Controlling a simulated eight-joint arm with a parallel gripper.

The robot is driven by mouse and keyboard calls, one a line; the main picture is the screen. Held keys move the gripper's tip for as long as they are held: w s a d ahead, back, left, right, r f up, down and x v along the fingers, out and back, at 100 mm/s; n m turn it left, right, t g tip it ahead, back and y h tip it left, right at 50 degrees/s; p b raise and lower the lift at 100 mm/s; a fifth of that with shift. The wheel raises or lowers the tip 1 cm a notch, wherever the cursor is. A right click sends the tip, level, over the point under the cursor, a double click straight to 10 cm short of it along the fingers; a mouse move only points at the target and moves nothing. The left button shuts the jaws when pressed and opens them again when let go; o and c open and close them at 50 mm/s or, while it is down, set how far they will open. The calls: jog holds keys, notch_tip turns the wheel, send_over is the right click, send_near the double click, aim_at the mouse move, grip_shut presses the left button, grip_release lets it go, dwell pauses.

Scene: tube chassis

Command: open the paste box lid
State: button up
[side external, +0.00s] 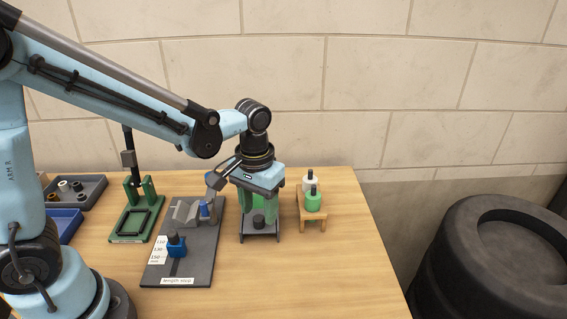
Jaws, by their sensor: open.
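My gripper (258,212) points down over the table, right of the grey "length stop" plate. It is open. Between and below its fingers is a small dark knob (258,221) on a low dark piece, with green surfaces close around it. This may be the paste box and its lid, but the gripper covers much of it, so I cannot tell box from lid or whether the lid is shut. I also cannot tell whether the fingers touch the knob.
A wooden stand (312,217) with green and white dark-topped containers is close on the right. The grey plate (200,270) with blue parts is on the left. Beyond are a green frame (130,238), a grey tray (97,184) and a blue tray (70,220). The front-right tabletop is clear.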

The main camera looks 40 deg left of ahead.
aim_at(259, 217)
notch_tip(259, 217, up, 10)
jog(key=shift+r, duration=0.2)
dwell(0.5)
jog(key=s+a+f+m+t, duration=0.2)
jog(key=s+a+t, duration=0.3)
jog(key=s+t, duration=0.1)
jog(key=shift+a+f+t, duration=0.2)
jog(key=shift+f+t, duration=0.1)
jog(key=shift+t, duration=0.3)
